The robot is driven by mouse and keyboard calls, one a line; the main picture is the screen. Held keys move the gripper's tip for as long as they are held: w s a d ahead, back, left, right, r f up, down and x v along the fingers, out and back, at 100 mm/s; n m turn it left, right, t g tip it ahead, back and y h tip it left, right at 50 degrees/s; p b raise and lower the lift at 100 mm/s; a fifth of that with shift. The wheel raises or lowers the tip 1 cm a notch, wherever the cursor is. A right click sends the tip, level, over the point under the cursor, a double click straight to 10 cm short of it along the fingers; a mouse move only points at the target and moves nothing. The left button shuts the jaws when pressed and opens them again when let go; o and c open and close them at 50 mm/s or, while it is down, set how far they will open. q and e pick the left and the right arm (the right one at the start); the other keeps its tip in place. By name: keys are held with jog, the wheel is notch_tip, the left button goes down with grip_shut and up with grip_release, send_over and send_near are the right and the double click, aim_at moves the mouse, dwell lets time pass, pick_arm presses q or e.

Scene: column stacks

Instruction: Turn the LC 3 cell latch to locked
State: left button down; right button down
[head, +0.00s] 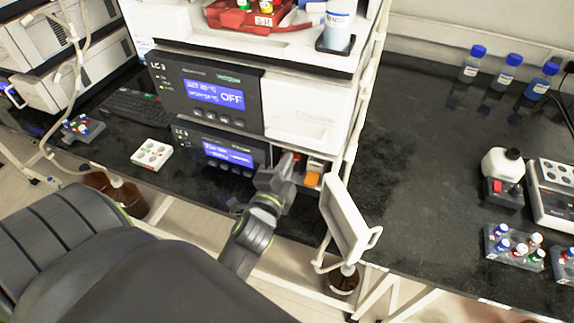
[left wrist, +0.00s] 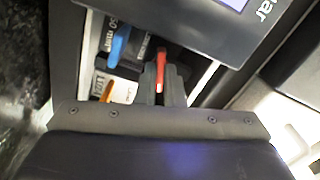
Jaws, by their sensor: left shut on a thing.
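The lower instrument in the stack (head: 222,152) has its compartment open at the right of its lit blue display. My left gripper (head: 286,163) reaches into this compartment. In the left wrist view its fingers (left wrist: 160,82) are shut on a slim red lever (left wrist: 161,57), the cell latch, with the red showing between the fingertips. A blue lever (left wrist: 120,46) stands just left of it, apart from the fingers. An orange part (left wrist: 106,92) sits beside a white label; it also shows in the head view (head: 312,179). The latch's base is hidden. My right gripper is out of view.
The white compartment door (head: 344,218) hangs open to the right of my left gripper. The upper instrument (head: 212,92) shows OFF. Bottles and vial racks (head: 515,246) stand on the right bench, whose middle is clear.

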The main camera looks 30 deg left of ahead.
pick_arm(q)
jog(key=n+b, duration=0.1)
jog(key=n, duration=0.2)
jog(key=shift+f+n, duration=0.1)
jog(key=shift+n, duration=0.3)
jog(key=n+b, duration=0.1)
jog(key=n, duration=0.2)
jog(key=shift+n, duration=0.3)
jog(key=n+b, duration=0.1)
jog(key=n, duration=0.3)
jog(key=shift+n+b, duration=0.55)
jog(key=shift+n, duration=1.15)
jog(key=c, duration=1.5)
grip_release()
jog(key=shift+c, duration=0.2)
